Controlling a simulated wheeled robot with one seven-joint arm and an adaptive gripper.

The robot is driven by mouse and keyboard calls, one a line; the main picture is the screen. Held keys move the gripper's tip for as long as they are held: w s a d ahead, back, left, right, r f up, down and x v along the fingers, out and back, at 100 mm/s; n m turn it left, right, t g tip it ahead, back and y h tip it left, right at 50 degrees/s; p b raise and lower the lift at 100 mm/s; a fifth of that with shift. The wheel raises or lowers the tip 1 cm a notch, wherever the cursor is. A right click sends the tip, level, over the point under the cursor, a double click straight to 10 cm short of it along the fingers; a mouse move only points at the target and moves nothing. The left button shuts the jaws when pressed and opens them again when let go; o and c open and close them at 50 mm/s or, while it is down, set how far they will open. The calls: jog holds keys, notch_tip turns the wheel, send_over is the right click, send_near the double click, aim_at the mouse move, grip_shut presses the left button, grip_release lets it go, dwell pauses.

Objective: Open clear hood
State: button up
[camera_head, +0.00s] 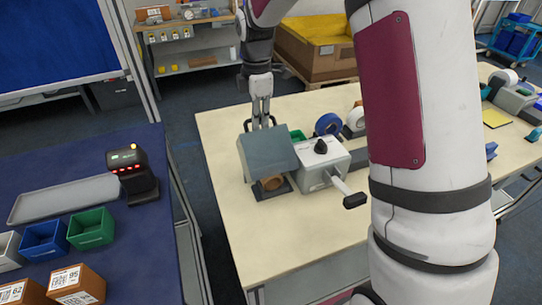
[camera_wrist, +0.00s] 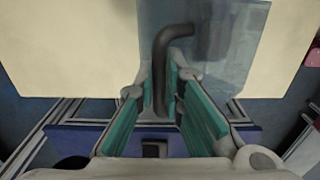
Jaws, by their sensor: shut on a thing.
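The clear hood (camera_head: 268,155) is a bluish-grey see-through cover on the left of a white machine (camera_head: 322,160) on the light table. A brown round part (camera_head: 272,183) shows under its lower front edge. I cannot tell how far the hood is raised. My gripper (camera_head: 262,115) is at its back edge, pointing down, shut on the dark hood handle (camera_head: 248,126). In the wrist view, the bent dark handle (camera_wrist: 174,36) runs between the teal finger pads of my gripper (camera_wrist: 172,85). The hood's see-through panel (camera_wrist: 235,40) lies beyond, to the right.
A lever with a black knob (camera_head: 355,200) sticks out at the machine's front right. Tape rolls (camera_head: 328,124) and a green box (camera_head: 297,135) stand behind. My arm covers much of the right side. The light table's front left (camera_head: 265,235) is clear. A blue table (camera_head: 145,250) holds bins and a scanner.

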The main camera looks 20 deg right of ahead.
jog(key=shift+w+f+b, duration=0.35)
jog(key=shift+w+b, duration=0.15)
jog(key=shift+w, duration=0.4)
jog(key=shift+w+f+b, duration=0.35)
jog(key=shift+w+b, duration=0.15)
jog(key=shift+w, duration=0.15)
jog(key=shift+w+f+b, duration=0.35)
jog(key=shift+w+b, duration=0.1)
jog(key=shift+w, duration=0.15)
jog(key=o, duration=1.1)
jog(key=shift+r+p, duration=1.4)
jog(key=shift+r, duration=2.65)
jog(key=s+r+p, duration=0.2)
jog(key=s+p, duration=0.9)
jog(key=s, duration=0.5)
jog(key=shift+p, duration=0.3)
